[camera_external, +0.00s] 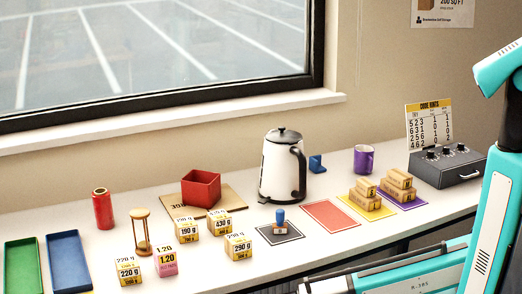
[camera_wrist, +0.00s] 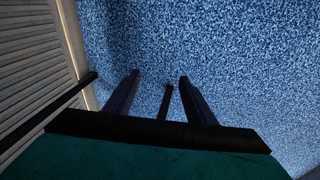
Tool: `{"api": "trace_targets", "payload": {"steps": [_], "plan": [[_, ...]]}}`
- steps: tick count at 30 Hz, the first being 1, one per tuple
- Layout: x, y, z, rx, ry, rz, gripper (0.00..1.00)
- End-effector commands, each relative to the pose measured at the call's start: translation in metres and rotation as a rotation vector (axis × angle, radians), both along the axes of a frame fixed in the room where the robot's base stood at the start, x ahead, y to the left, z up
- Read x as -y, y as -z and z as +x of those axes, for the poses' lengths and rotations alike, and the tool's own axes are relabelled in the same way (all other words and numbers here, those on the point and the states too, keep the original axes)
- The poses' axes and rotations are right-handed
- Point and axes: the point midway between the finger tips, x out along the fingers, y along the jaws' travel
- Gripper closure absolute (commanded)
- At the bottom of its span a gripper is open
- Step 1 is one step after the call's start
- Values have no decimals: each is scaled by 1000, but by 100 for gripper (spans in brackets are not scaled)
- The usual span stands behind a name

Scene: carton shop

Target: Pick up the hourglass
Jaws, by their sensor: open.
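The hourglass (camera_external: 141,232) stands upright on the white counter at the left in the external view. It has tan end plates and a pale glass body. Small labelled cartons stand just in front of it and to its right. My gripper (camera_wrist: 156,80) shows in the wrist view with its two dark fingers apart and nothing between them. It faces a speckled blue surface, and the hourglass is not in that view. In the external view my arm is at the right, far from the hourglass, and the gripper itself cannot be made out there.
A red can (camera_external: 103,210) stands left of the hourglass. A pink carton (camera_external: 166,263) and a 220 g carton (camera_external: 128,272) are close in front. Green (camera_external: 24,240) and blue (camera_external: 69,236) trays lie at the left. A kettle (camera_external: 277,170) and a red box (camera_external: 201,189) stand further back.

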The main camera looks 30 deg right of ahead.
Motion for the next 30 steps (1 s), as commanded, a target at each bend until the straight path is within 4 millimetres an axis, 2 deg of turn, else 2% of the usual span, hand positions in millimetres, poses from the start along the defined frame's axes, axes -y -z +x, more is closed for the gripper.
{"api": "trace_targets", "payload": {"steps": [1,5,11,18,25,30], "plan": [[-12,-10,-8,8,-26,8,50],[-36,-28,-28,24,-83,25,50],[-93,-93,-47,41,-144,156,50],[-160,-177,-79,60,-222,322,50],[-210,-254,-111,71,-282,463,50],[-227,-289,-98,76,-252,569,50]]}}
